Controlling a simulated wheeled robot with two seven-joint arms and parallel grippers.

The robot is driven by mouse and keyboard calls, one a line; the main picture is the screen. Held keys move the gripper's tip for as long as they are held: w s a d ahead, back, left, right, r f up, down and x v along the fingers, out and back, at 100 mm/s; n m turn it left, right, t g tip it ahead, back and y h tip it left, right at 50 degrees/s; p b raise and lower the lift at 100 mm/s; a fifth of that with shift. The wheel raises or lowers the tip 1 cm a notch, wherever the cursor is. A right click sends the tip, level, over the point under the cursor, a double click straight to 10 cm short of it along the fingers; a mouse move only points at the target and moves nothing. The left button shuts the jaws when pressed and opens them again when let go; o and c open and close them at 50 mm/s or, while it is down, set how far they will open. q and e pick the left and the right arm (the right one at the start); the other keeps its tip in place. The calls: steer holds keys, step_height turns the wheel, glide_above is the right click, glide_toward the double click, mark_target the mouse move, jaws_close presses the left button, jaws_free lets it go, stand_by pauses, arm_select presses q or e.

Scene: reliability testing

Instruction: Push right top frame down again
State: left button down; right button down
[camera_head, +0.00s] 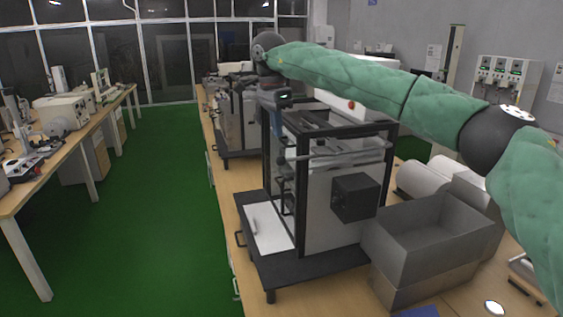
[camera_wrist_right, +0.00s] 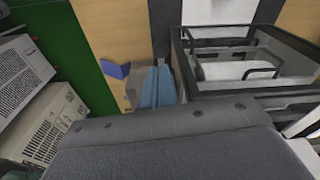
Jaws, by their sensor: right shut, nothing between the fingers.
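The test machine (camera_head: 325,215) stands on the bench with an upright black frame around a pale panel and a dark box. The top bars of the frame (camera_head: 340,130) show below my green right arm. Part of a black frame (camera_wrist_right: 275,101) also shows at the right of the right wrist view. My right gripper (camera_head: 279,122) points down at the frame's upper left corner, its blue fingers shut and empty. In the right wrist view the shut fingers (camera_wrist_right: 158,88) are beside the black frame; I cannot tell whether they touch it. My left gripper is out of view.
A grey open bin (camera_head: 430,235) stands on the bench right of the machine. Another machine (camera_head: 238,115) stands behind it. A green floor aisle (camera_head: 150,200) is clear at the left, with a second bench (camera_head: 60,160) of instruments beyond.

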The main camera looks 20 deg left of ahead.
mark_target(279, 157)
stand_by(0.3)
